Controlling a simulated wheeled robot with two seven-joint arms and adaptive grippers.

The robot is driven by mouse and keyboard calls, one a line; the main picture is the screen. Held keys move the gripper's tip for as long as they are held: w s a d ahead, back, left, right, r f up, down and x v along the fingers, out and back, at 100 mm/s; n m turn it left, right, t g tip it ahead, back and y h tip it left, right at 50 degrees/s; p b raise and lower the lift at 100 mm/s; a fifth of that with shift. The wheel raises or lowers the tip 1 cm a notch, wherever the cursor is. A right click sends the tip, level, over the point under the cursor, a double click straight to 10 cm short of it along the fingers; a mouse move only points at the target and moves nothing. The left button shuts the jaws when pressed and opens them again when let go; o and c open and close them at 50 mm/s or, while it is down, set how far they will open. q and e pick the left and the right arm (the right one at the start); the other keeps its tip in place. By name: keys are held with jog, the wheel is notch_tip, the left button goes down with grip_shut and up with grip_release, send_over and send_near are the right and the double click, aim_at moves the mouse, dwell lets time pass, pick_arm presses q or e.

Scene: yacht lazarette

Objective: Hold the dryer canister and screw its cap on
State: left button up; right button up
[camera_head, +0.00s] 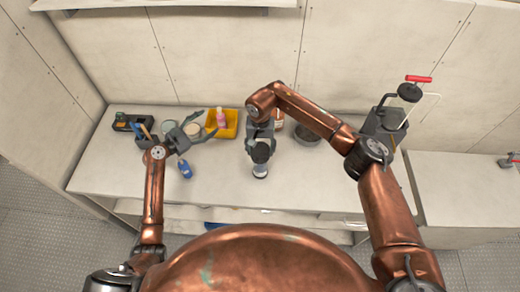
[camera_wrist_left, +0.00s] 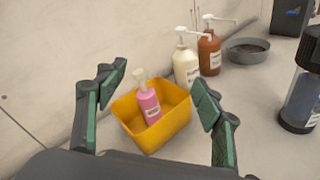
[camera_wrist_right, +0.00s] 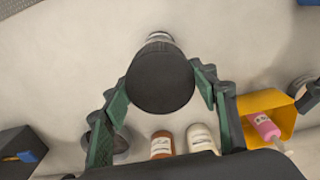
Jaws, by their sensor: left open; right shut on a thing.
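The dryer canister (camera_head: 260,171) stands on the pale bench near its front middle. Its clear body and dark base ring show at the right edge of the left wrist view (camera_wrist_left: 302,98). The round black cap (camera_wrist_right: 160,80) is between the fingers of my right gripper (camera_wrist_right: 160,88), which is shut on it. The cap (camera_head: 260,152) is over the canister's top; I cannot tell whether it is seated or its threads are engaged. My left gripper (camera_head: 203,125) is open and empty, left of the canister, above the bench near the yellow bin.
A yellow bin (camera_wrist_left: 167,135) holds a pink bottle (camera_wrist_left: 149,105). White (camera_wrist_left: 186,66) and brown (camera_wrist_left: 209,52) pump bottles and a grey bowl (camera_wrist_left: 248,51) stand behind. A blue bottle (camera_head: 185,169) lies front left. The bench is clear around the canister's front.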

pick_arm(q)
jog(key=s+d+f+n+g+h, duration=0.1)
jog(key=s+d+f, duration=0.2)
jog(key=d, duration=0.2)
jog(key=s+d+f+g+h, duration=0.1)
jog(key=s+d+f, duration=0.15)
jog(key=d, duration=0.25)
jog(key=m+g+h, duration=0.2)
jog(key=m+g, duration=0.1)
jog(key=g, duration=0.4)
send_near(258, 170)
jog(key=w+f, duration=0.2)
jog(key=f, duration=0.3)
jog(key=shift+w+a+f, duration=0.15)
jog(key=shift+w, duration=0.25)
jog(key=shift+x, duration=4.95)
jog(key=c, duration=1)
